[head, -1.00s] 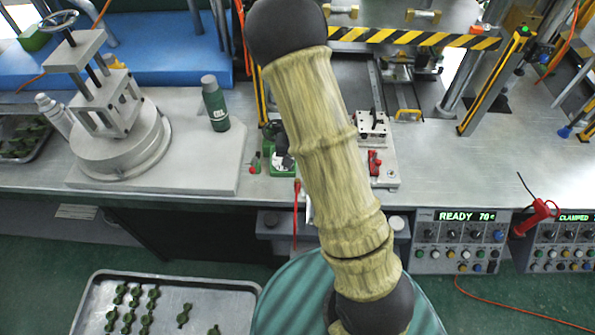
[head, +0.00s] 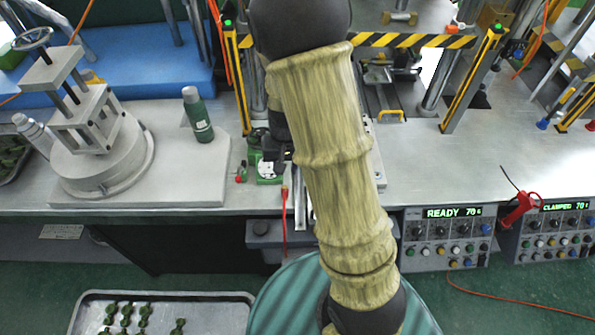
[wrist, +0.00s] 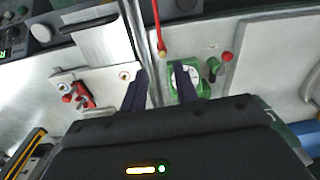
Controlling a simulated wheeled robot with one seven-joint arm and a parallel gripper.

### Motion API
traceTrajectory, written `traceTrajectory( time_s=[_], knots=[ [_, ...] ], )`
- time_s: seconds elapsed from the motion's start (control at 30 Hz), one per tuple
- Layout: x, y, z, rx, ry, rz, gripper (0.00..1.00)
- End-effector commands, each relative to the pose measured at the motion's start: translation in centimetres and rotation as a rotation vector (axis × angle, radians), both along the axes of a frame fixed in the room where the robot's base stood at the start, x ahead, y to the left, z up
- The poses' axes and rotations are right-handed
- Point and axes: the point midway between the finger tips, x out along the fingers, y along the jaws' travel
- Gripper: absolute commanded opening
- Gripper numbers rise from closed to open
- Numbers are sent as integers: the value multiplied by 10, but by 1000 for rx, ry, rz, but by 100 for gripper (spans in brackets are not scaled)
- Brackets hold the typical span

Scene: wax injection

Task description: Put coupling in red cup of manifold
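My gripper (wrist: 159,68) is open in the wrist view, with its two dark fingers apart and nothing visible between them. In the head view my gripper (head: 272,160) shows dark beside my arm, over the bench's front. A green fixture with a white round face (wrist: 187,78) is beside and partly behind the right finger; it also shows in the head view (head: 266,176). Small red (wrist: 226,57) and green (wrist: 213,68) pieces stand near it. I cannot tell which is the manifold's red cup. Several green two-lobed parts, possibly couplings, lie in a metal tray (head: 205,297).
A white plate with a red clamp (wrist: 80,95) lies left of the fingers in the wrist view. A green bottle (head: 198,118) and a grey press (head: 95,150) stand on the left bench. Control boxes (head: 447,238) hang at the front edge. The right bench top is largely clear.

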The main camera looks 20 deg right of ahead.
Motion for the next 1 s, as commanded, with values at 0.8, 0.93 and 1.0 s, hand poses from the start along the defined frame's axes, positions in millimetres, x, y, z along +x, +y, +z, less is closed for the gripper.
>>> traceTrajectory(
  time_s=[0.8,0.93,1.0],
  knots=[
    [-101,-5,96,-66,-187,240,30],
    [-101,-5,96,-66,-187,240,32],
    [-101,-5,96,-66,-187,240,32]
  ],
)
